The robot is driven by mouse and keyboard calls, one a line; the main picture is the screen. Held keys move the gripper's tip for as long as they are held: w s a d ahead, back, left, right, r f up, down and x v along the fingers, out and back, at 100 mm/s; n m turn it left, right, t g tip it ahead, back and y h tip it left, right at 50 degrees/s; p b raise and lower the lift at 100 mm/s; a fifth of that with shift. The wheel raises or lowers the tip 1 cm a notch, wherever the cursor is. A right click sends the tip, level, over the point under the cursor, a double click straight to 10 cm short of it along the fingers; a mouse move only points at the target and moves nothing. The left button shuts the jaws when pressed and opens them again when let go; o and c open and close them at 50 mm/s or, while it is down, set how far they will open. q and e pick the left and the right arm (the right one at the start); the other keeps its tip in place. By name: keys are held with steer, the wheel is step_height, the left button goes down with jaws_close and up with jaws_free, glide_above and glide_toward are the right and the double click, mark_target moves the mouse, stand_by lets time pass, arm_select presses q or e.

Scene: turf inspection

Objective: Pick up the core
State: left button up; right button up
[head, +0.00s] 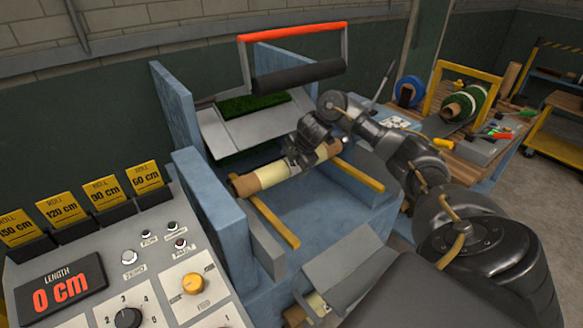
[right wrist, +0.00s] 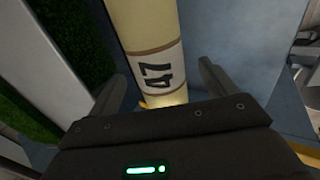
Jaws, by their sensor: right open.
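The core (head: 248,185) is a pale tube with brown ends. In the head view it lies across two yellow rails (head: 275,222) inside a blue machine frame. My right gripper (head: 297,160) is over the core's middle and hides part of it. In the right wrist view the core (right wrist: 143,25) runs between the two spread fingers of my right gripper (right wrist: 163,75), with a white label bearing dark marks. The jaws are open; I cannot tell whether either finger touches the core. My left gripper is not in view.
Blue side walls (head: 182,120) flank the core, and a grey plate with green turf (head: 252,104) lies behind it. A red-orange handle (head: 292,32) stands above. A control panel (head: 130,275) reading 0 cm is at left. A wooden bench (head: 455,150) with rolls is at right.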

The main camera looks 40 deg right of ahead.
steer(key=x, duration=0.2)
steer(key=shift+w+d+f, duration=0.1)
steer(key=shift+w+f, duration=0.2)
steer(key=shift+s, duration=0.1)
steer(key=shift+c, duration=0.7)
steer(key=shift+r, duration=0.1)
steer(key=c, duration=1.2)
steer(key=shift+r, duration=0.1)
steer(key=shift+c, duration=0.3)
